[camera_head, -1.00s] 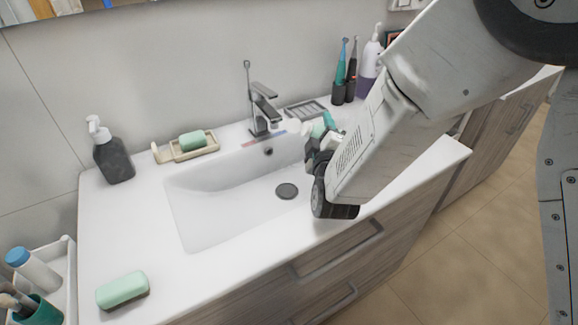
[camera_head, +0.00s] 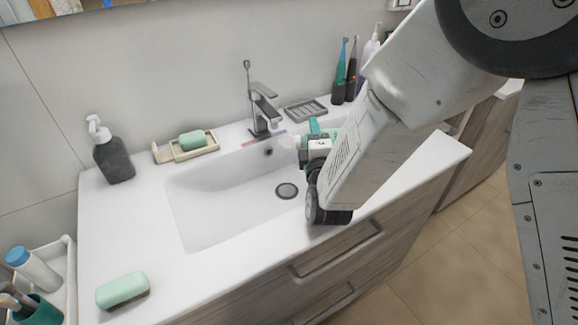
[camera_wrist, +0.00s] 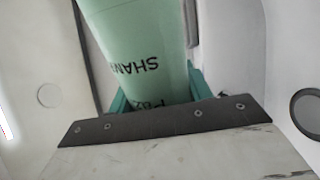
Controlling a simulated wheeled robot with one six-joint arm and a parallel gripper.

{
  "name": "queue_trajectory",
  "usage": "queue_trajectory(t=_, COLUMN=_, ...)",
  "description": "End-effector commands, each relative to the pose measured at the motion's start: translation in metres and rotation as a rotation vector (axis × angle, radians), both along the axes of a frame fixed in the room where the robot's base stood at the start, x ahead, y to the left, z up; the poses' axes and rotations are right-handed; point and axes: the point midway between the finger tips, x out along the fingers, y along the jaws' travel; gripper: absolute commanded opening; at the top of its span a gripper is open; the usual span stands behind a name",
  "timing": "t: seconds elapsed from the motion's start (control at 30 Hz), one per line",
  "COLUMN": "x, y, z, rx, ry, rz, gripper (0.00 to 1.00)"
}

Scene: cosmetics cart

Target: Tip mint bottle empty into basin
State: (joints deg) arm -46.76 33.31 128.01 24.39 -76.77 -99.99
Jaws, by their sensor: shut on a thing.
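The mint bottle (camera_wrist: 140,45) fills the middle of the wrist view, with dark lettering on its side. My gripper (camera_wrist: 158,92) is shut around it, with teal fingers on both sides. In the head view my gripper (camera_head: 308,142) is over the right part of the white basin (camera_head: 215,215). The bottle is mostly hidden there by the gripper and wrist; a pale end seems to point left, toward the basin. Its mouth and contents cannot be made out. The dark round drain (camera_head: 287,190) is below and left of the gripper.
The faucet (camera_head: 262,112) stands behind the basin, left of my gripper. A soap dish (camera_head: 185,152) and dark dispenser (camera_head: 113,158) are at back left. Toothbrushes in a dark holder (camera_head: 345,92) stand at back right.

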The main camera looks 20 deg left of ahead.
Motion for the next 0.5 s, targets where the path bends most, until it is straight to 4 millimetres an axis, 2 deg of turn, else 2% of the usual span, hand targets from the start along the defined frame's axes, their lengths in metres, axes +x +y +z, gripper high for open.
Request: queue_trajectory(t=0.5, x=-0.0006, y=0.0012, z=0.0042, rx=-0.072, ry=-0.031, rz=0.000, gripper=0.26)
